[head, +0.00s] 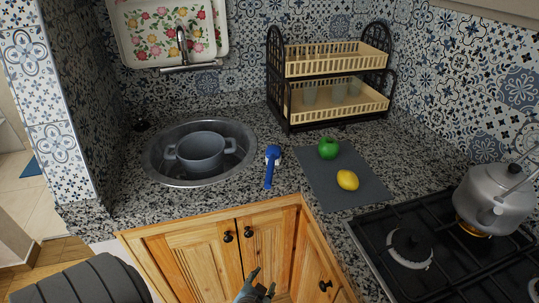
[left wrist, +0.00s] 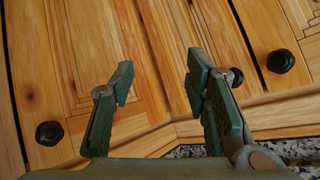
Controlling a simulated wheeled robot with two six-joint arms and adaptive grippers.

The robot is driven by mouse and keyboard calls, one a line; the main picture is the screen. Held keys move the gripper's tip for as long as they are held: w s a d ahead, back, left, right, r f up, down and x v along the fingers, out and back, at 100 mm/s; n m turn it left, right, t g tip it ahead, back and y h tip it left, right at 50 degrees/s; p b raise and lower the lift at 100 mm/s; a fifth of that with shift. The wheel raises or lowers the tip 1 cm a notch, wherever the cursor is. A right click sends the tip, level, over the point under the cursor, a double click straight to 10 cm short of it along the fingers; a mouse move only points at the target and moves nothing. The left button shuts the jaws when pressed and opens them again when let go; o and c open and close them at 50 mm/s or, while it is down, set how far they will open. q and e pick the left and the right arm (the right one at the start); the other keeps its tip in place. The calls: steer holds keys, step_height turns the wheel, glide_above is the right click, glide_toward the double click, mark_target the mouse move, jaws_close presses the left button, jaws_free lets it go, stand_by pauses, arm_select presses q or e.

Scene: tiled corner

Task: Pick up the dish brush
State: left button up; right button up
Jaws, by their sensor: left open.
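The dish brush (head: 271,166) is blue with a pale part on its head. It lies on the speckled counter between the sink and the grey mat, its handle pointing to the front edge. My left gripper (head: 262,284) is low in front of the wooden cabinet doors, below the counter edge and apart from the brush. In the left wrist view my left gripper (left wrist: 160,90) has its two green fingers spread with nothing between them. The brush is not visible in that view. My right gripper is not in view.
Left of the brush is a round sink (head: 160,172) holding a grey pot (head: 201,151). To the right, a grey mat (head: 317,184) bears a green apple (head: 329,148) and a lemon (head: 347,180). A dish rack (head: 287,116) stands behind. A kettle (head: 494,196) sits on the stove (head: 372,246).

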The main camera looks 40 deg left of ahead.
arm_select(q)
steer(key=w+a+r+n+t+y, duration=0.1)
steer(key=w+r+t, duration=0.1)
steer(key=r, duration=0.4)
steer(key=w+a+r+t+y, duration=0.1)
steer(key=w+r, duration=0.1)
steer(key=r, duration=0.4)
steer(key=n+t+y, duration=0.3)
steer(key=y, duration=0.1)
glide_toward(270, 173)
steer(key=x, duration=0.3)
steer(key=p+x, duration=0.1)
steer(key=x, duration=0.3)
steer(key=f+p+x, duration=0.1)
steer(key=x, duration=0.2)
steer(key=shift+w+a, duration=0.25)
steer(key=shift+w, duration=0.05)
steer(key=shift+w+a+f, duration=0.1)
steer(key=shift+w+a, duration=0.05)
steer(key=shift+w, duration=0.05)
jaws_close()
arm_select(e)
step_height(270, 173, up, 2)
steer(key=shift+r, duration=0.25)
